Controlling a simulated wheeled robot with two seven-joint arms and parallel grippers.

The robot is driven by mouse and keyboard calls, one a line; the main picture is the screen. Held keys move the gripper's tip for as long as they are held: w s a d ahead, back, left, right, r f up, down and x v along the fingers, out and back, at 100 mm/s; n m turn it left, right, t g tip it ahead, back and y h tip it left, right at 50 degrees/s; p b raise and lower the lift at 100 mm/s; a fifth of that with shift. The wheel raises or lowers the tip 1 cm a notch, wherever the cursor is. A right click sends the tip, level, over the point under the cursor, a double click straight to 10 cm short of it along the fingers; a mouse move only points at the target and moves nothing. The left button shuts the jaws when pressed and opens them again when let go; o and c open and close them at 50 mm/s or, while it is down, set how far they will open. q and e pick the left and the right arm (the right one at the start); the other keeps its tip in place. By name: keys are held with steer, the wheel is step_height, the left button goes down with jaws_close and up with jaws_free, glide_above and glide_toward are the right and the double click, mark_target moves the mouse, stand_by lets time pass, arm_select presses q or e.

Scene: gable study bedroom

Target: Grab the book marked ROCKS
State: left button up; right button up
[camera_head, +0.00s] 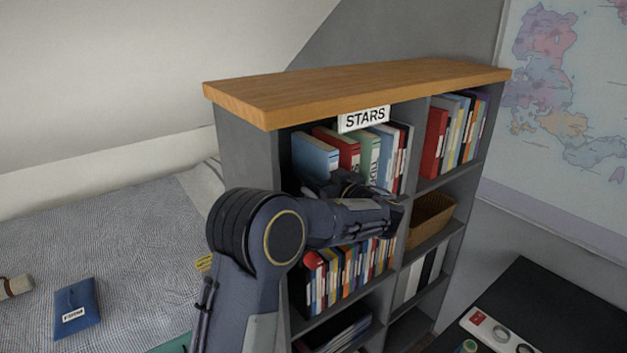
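A grey bookcase (248,160) with a wooden top stands in the middle, with a STARS sign (364,119) on its upper edge. Its upper left compartment holds a blue book (314,158), a red book (346,150), a green book (369,153) with partly hidden white lettering, and thinner white and red ones. I cannot read ROCKS on any book. My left gripper (345,184) is in front of the lower part of these books. My own arm and wrist cover its fingers, so its opening and any contact are unclear. My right gripper is not in view.
More books (452,133) fill the upper right compartment. A wicker basket (430,218) sits below them, and small books (350,270) stand under my forearm. A labelled blue book (77,298) lies on the bed (130,255). A dark desk (560,310) is at lower right.

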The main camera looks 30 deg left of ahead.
arm_select(q)
jaws_close()
steer(key=shift+r, duration=0.15)
